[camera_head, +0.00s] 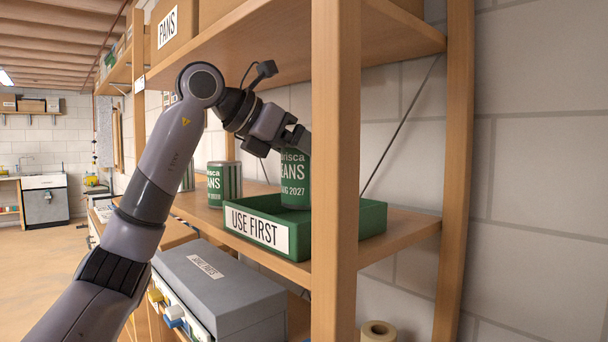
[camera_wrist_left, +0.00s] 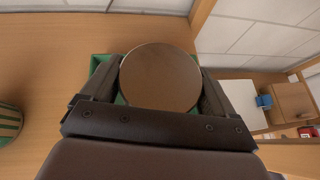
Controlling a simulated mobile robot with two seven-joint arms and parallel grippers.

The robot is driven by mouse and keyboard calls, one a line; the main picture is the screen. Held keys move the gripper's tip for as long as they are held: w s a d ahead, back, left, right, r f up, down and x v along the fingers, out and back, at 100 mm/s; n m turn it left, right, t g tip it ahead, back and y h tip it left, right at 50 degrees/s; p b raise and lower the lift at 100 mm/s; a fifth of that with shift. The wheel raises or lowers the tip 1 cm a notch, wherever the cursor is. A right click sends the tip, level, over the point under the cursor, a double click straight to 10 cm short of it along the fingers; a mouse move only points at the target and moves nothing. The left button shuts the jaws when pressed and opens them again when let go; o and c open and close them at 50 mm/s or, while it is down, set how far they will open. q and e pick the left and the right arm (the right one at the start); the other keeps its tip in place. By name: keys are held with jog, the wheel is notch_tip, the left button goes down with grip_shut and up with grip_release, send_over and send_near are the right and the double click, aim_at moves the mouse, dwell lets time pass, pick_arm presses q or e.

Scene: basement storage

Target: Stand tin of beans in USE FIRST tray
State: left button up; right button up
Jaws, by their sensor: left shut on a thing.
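A green tin of beans (camera_head: 295,182), its label reading BEANS and 2027, is upright inside the outline of the green USE FIRST tray (camera_head: 372,222). Its right part is hidden by the shelf post. My left gripper (camera_head: 299,142) is shut on the upper part of this tin. In the left wrist view the tin's round brown top (camera_wrist_left: 160,76) lies between the two fingers, with green tray edges (camera_wrist_left: 97,62) around it. I cannot tell whether the tin's base touches the tray floor. My right gripper is not in view.
Another green beans tin (camera_head: 224,186) stands on the shelf left of the tray, with one more (camera_head: 188,178) partly hidden behind my arm. A wooden post (camera_head: 336,170) rises in front of the tray. An upper shelf (camera_head: 400,35) hangs overhead. A grey box (camera_head: 218,285) sits below.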

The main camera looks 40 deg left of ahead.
aim_at(304, 171)
pick_arm(q)
jog(key=shift+f+b, duration=0.35)
jog(key=shift+f, duration=1.2)
jog(key=shift+f, duration=0.1)
jog(key=shift+f, duration=0.15)
jog(key=o, duration=1.2)
